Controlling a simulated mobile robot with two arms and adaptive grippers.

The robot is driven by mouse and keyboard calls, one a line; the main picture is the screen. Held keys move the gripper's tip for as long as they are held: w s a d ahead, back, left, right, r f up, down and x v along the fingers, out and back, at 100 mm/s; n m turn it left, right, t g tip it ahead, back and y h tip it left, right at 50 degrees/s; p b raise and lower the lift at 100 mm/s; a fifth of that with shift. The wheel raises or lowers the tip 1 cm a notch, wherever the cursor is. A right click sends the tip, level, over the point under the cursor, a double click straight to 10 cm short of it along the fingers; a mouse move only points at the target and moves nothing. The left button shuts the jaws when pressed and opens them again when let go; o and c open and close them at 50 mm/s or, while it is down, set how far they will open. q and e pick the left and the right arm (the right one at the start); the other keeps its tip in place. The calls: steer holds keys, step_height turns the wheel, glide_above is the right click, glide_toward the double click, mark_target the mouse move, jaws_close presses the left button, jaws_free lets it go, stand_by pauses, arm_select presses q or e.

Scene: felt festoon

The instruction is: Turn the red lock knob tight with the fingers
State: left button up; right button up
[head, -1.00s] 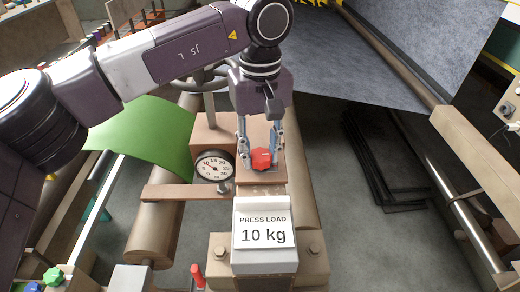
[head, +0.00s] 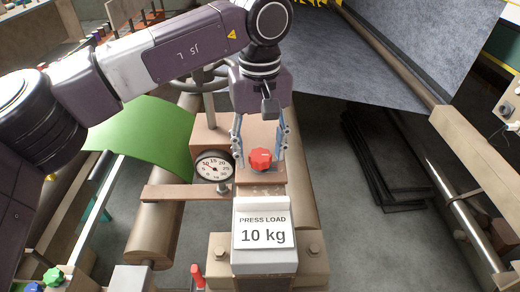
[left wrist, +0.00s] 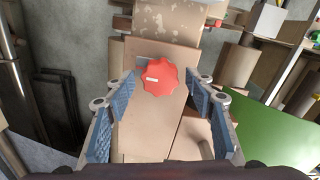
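The red lock knob (head: 260,159), lobed with a small white mark, sits on the brown press block below my left gripper (head: 260,151). My left gripper points down with its two blue-grey fingers spread wide, one on each side of the knob. In the left wrist view the knob (left wrist: 160,77) lies centred between the open fingertips (left wrist: 161,82), with a gap on both sides. Nothing is held. My right gripper is not in view.
A round dial gauge (head: 214,167) stands just left of the knob. A sign (head: 263,229) reading "PRESS LOAD 10 kg" is in front. Green felt (head: 150,135) hangs at left, grey felt (head: 390,50) at back right. A handwheel (head: 207,82) is behind the gauge.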

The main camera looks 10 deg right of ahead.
mark_target(260, 154)
arm_select(q)
step_height(260, 154, up, 12)
stand_by(0.6)
